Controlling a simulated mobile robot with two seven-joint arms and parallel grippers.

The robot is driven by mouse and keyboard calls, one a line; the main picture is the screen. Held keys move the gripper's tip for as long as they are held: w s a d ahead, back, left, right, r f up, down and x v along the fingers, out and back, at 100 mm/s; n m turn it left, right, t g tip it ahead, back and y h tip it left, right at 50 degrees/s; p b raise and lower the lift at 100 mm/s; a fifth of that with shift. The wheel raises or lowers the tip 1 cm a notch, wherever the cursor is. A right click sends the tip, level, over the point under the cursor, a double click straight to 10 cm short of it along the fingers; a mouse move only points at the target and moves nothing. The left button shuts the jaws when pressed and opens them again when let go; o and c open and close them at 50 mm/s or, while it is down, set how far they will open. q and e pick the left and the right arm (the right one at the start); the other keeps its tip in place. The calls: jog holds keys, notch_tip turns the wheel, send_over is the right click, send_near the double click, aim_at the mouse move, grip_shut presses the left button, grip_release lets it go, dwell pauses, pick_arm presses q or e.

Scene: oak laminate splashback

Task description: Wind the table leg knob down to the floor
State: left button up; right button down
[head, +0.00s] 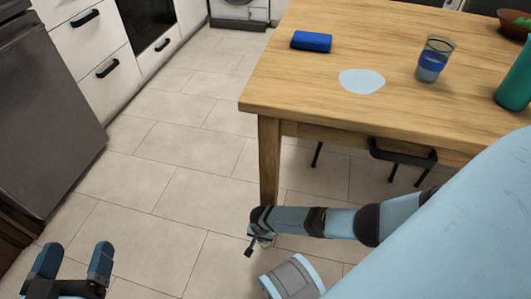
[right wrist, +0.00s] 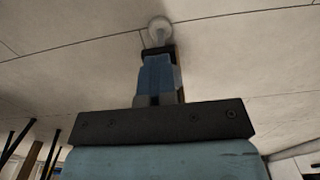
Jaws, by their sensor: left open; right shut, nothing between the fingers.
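The wooden table leg (head: 269,160) stands at the near left corner of the table (head: 330,100). A pale round knob (right wrist: 160,30) shows just beyond my right fingertips (right wrist: 158,55) in the right wrist view. Those fingers are together with nothing between them, and I cannot tell whether they touch the knob. In the head view my right arm crosses in front of the leg's foot and hides most of that area and the right gripper. My left gripper (head: 72,264) is open and empty at the lower left, above the floor and well away from the leg.
On the table are a blue sponge-like block (head: 311,41), a pale round mat (head: 361,81), a glass with blue contents (head: 434,60) and a green bottle (head: 516,85). A dark stool (head: 403,153) stands under it. Tiled floor (head: 170,180) is clear at left, beside cabinets (head: 85,45).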

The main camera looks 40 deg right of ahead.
pick_arm(q)
jog(key=shift+f, duration=0.1)
pick_arm(e)
jog(key=shift+a+f, duration=0.5)
jog(key=shift+a, duration=0.1)
pick_arm(q)
jog(key=shift+f, duration=0.15)
pick_arm(e)
jog(key=shift+a, duration=0.15)
pick_arm(q)
jog(key=r+p, duration=0.2)
jog(key=r+n+t+p, duration=0.1)
jog(key=r+p, duration=0.1)
jog(key=s+r+n+p, duration=0.1)
jog(key=p, duration=0.2)
jog(key=shift+d+r, duration=0.4)
pick_arm(e)
notch_tip(320, 180, up, 6)
jog(key=shift+w, duration=0.2)
jog(key=shift+w+a+r, duration=0.1)
jog(key=shift+a, duration=0.05)
